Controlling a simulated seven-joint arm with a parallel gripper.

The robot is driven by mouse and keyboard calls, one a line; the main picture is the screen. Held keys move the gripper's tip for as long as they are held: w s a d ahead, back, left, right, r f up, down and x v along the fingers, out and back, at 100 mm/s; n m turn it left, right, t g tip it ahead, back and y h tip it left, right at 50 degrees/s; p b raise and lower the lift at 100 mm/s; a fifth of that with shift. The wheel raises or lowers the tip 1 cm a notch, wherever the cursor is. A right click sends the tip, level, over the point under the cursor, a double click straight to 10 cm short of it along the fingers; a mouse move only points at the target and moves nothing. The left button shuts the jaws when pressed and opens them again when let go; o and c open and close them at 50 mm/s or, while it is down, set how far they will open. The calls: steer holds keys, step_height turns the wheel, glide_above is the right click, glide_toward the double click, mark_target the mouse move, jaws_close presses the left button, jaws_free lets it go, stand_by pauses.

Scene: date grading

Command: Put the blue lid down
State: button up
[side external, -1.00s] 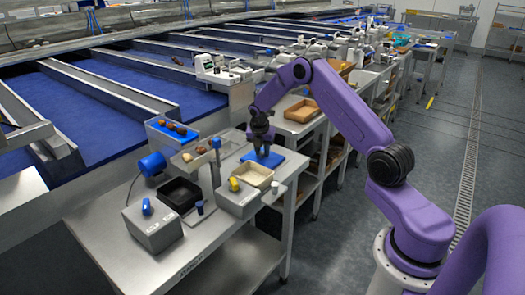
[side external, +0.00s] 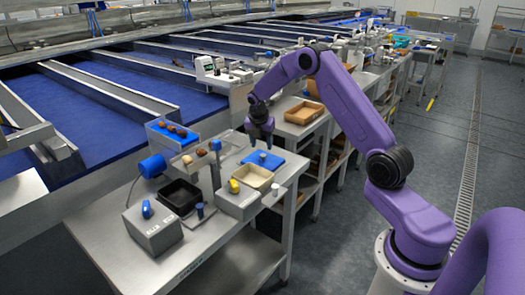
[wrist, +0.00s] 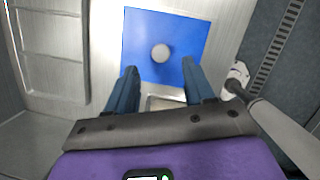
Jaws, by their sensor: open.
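The blue lid (side external: 270,155) is a flat square plate with a round grey knob in its middle. It lies flat on the steel table, just behind the cream tray (side external: 253,177). In the wrist view the whole lid (wrist: 136,42) shows ahead of the fingers. My gripper (side external: 260,141) is above the lid, apart from it. In the wrist view its two fingers (wrist: 159,72) are spread with nothing between them, and the knob stands clear beyond them.
A black tray (side external: 180,196) and a grey box with a blue knob (side external: 152,237) stand at the table's front left. A blue holder with several dates (side external: 160,137) is behind. A wooden tray (side external: 304,113) sits on the neighbouring table.

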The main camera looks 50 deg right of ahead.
steer(key=w+v, duration=0.1)
steer(key=v, duration=0.6)
steer(key=s+a+r+m+y, duration=0.1)
steer(key=s+a+r+m, duration=0.15)
steer(key=s+a, duration=0.75)
steer(key=s+a+r+m+y, duration=0.1)
steer(key=s+a+r+m, duration=0.15)
steer(key=s+a, duration=0.75)
steer(key=s+a+m, duration=0.2)
steer(key=s+a, duration=0.1)
steer(key=s, duration=0.7)
steer(key=s+a+m+g+y, duration=0.1)
steer(key=s+a+m, duration=0.1)
steer(key=s, duration=0.9)
steer(key=shift+s+a+r+m, duration=0.2)
steer(key=shift+a+r+m, duration=0.1)
steer(key=shift+a, duration=0.1)
